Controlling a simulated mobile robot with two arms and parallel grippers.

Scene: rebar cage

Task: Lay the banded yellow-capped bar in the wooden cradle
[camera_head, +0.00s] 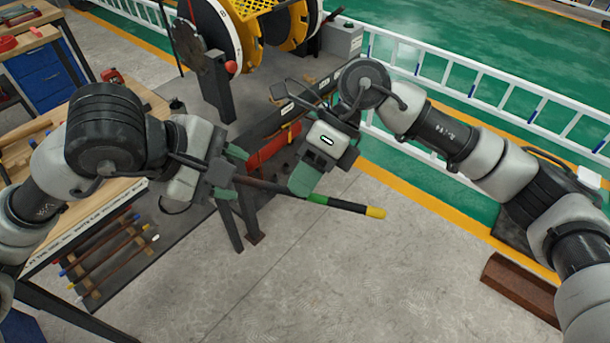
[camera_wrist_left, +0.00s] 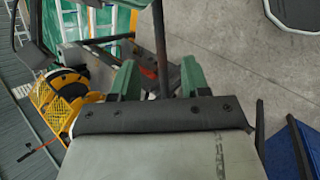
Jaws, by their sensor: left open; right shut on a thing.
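The yellow-capped bar (camera_head: 348,206) hangs in the air between my two grippers, its yellow end (camera_head: 376,212) pointing right and slightly down. It is brownish toward the left and dark near the cap. My right gripper (camera_head: 308,190) is shut on it around its middle. My left gripper (camera_head: 232,175) is open, with its green fingers on either side of the bar's left part. In the left wrist view the bar (camera_wrist_left: 158,45) passes between the open fingers (camera_wrist_left: 160,80). I cannot clearly identify the wooden cradle; wooden pieces lie on the bench at the left.
The wooden bench (camera_head: 140,100) at the left carries bars and small tools. Several colour-capped bars (camera_head: 112,250) lie on its lower shelf. A machine with yellow wheels (camera_head: 212,35) stands behind. A rusty channel (camera_head: 520,285) lies at the right. The floor in front is clear.

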